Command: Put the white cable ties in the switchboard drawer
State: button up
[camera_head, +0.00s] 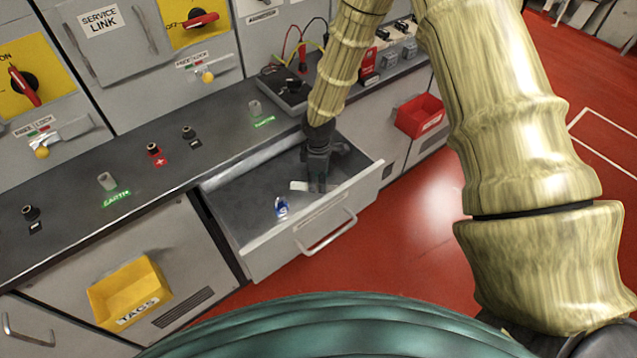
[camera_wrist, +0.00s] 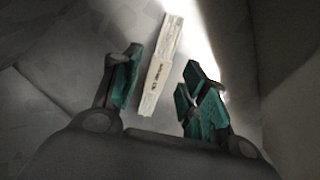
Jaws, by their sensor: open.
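The switchboard drawer (camera_head: 240,215) is pulled open below the grey worktop. The white cable ties (camera_head: 299,186) are a pale bundle inside the drawer, partly hidden by my gripper in the head view. My gripper (camera_head: 318,186) reaches down into the drawer, right at the bundle. In the wrist view the bundle (camera_wrist: 160,72) has a printed paper band around its middle and lies on the drawer floor. My gripper's fingers (camera_wrist: 158,88) are open, one on each side of the bundle's lower end, with a gap to each; they do not grip it.
A small blue and white item (camera_head: 281,208) lies in the drawer, left of the bundle. The drawer's front wall and handle (camera_head: 327,232) stand close by. A yellow TAGS bin (camera_head: 130,291) and a red bin (camera_head: 419,115) hang on the cabinet front. A black meter (camera_head: 287,88) stands on the worktop.

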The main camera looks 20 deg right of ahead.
notch_tip(320, 180, up, 10)
jog(key=b, duration=0.1)
dwell(0.4)
